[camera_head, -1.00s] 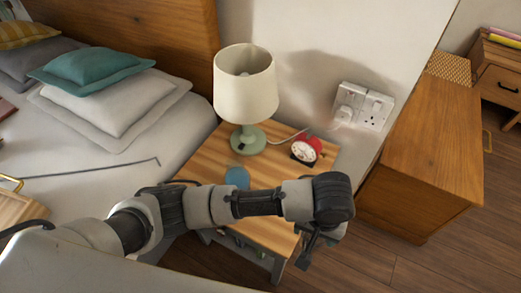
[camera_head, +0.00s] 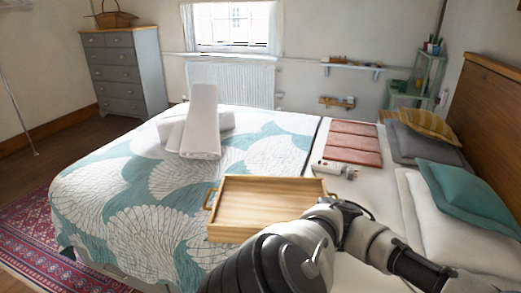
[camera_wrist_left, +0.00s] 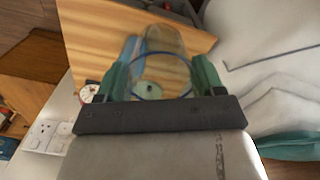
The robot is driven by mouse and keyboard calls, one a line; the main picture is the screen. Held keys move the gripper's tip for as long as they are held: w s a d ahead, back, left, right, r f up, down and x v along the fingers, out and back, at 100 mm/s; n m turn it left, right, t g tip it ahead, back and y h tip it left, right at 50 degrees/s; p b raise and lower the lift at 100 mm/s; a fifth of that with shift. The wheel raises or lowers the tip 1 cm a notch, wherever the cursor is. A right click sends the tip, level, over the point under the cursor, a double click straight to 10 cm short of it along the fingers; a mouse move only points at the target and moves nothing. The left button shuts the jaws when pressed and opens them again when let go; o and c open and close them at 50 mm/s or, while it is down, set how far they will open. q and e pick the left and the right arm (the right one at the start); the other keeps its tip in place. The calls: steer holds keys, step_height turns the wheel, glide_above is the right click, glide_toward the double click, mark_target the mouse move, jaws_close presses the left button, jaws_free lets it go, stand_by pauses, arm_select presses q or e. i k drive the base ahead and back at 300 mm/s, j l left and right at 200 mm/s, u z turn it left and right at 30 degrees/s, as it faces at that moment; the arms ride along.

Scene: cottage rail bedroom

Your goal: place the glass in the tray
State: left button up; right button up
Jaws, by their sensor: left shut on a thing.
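A clear glass (camera_wrist_left: 165,48) with a blue rim is between the green fingers of my left gripper (camera_wrist_left: 160,77) in the left wrist view. The gripper is shut on it, over the wooden nightstand top (camera_wrist_left: 85,25). The gap between glass and nightstand cannot be judged. The wooden tray (camera_head: 270,203) with brass handles lies empty on the bed in the head view. My left arm crosses in front of its right side. The left gripper and the glass are outside the head view, and my right gripper is in neither view.
A white power strip (camera_head: 335,169) lies behind the tray's right side, near folded pink cloths (camera_head: 353,142). Rolled white towels (camera_head: 203,125) lie farther back on the bed. Pillows (camera_head: 465,193) are at the right. A red alarm clock (camera_wrist_left: 87,94) stands on the nightstand. The patterned bedspread left of the tray is clear.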

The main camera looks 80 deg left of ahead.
mark_target(272, 209)
steer(key=j+u, duration=0.1)
steer(key=u, duration=0.3)
steer(key=j+u, duration=0.1)
steer(key=u, duration=0.35)
steer(key=j+u, duration=0.1)
steer(key=u, duration=0.75)
steer(key=i+j, duration=0.3)
steer(key=j, duration=0.15)
steer(key=i+j+u, duration=0.15)
steer(key=i+j, duration=0.2)
steer(key=j, duration=0.15)
